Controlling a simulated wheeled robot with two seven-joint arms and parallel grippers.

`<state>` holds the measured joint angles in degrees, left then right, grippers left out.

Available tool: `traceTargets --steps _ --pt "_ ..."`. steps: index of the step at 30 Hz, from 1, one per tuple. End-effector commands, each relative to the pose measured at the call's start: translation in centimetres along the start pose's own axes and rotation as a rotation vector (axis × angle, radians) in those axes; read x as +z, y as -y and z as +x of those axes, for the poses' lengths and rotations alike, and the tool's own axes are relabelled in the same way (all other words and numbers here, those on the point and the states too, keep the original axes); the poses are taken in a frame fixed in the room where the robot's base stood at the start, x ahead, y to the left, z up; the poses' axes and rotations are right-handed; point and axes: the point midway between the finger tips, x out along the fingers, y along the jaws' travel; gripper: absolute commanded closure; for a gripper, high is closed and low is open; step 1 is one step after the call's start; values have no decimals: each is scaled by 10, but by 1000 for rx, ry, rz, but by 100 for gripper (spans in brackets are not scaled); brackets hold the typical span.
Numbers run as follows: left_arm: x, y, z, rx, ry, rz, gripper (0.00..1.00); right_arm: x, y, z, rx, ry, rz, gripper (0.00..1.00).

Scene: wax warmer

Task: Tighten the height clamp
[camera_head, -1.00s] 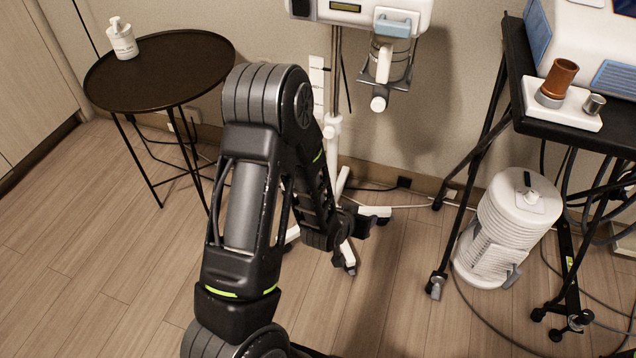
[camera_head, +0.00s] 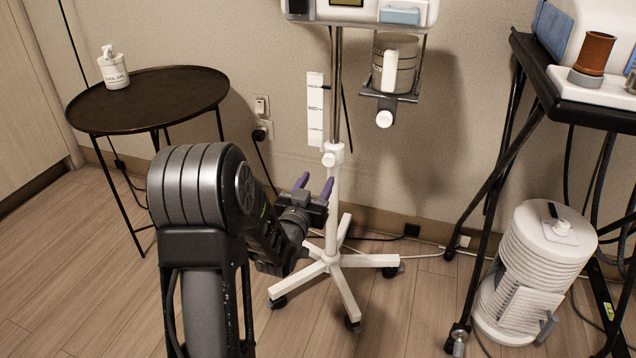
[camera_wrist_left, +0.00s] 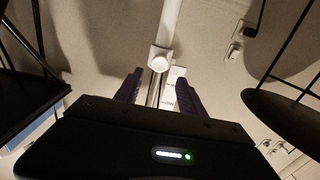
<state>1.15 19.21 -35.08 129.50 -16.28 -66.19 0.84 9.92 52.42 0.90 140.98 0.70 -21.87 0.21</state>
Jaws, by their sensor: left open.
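The height clamp (camera_head: 332,152) is a white collar with a round knob (camera_head: 328,160) on the pole of the wheeled stand (camera_head: 333,215). My left gripper (camera_head: 315,184) is open, its two purple fingers pointing up toward the clamp from just below and slightly left of the knob. In the left wrist view the clamp's white knob (camera_wrist_left: 159,62) sits ahead of and between the open fingers (camera_wrist_left: 158,82). The fingers look apart from the knob; the exact gap is hard to judge. How tight the clamp is cannot be seen. My right gripper is not in view.
A height scale strip (camera_head: 315,110) is on the wall behind the pole. A round dark table (camera_head: 150,95) stands left, a black cart (camera_head: 545,75) right, and a white ribbed canister (camera_head: 535,265) on the floor.

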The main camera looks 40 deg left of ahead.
Motion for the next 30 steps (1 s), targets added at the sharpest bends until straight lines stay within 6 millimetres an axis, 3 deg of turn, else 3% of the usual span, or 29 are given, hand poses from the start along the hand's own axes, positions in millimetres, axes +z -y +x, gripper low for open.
traceTargets --steps 11,30 --pt "1 0 13 0 1 1 53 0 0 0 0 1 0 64" --pt "1 -1 64 2 2 1 53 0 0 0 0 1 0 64"
